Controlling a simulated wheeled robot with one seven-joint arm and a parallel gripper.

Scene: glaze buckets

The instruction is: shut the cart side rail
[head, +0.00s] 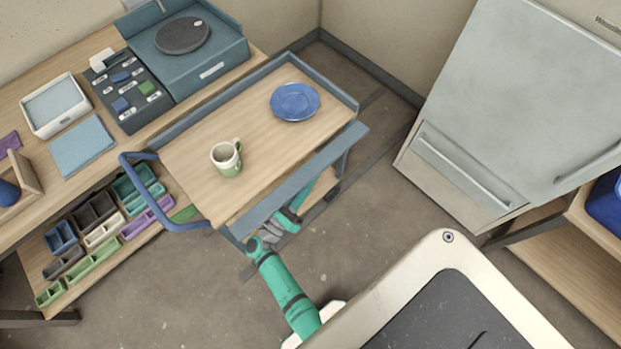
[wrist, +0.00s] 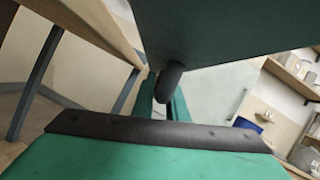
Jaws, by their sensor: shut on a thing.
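The cart (head: 235,130) has a wooden top with a raised blue-grey rim. Its side rail (head: 300,180) runs along the side nearest me and leans outward as a wide, sloping panel. In the wrist view the dark panel above my fingers looks like the underside of this rail (wrist: 230,30). A dark rounded peg or handle (wrist: 170,80) sticks down from it. My gripper (wrist: 163,105) is shut around this handle, below the rail. In the head view my green arm reaches under the rail, which hides the fingertips.
A green-and-white mug (head: 227,160) and a blue plate (head: 295,102) stand on the cart top. The cart's push handle (head: 140,190) is at its left end. A workbench with bins is at left, and a grey cabinet (head: 520,100) at right. Open floor lies between cart and cabinet.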

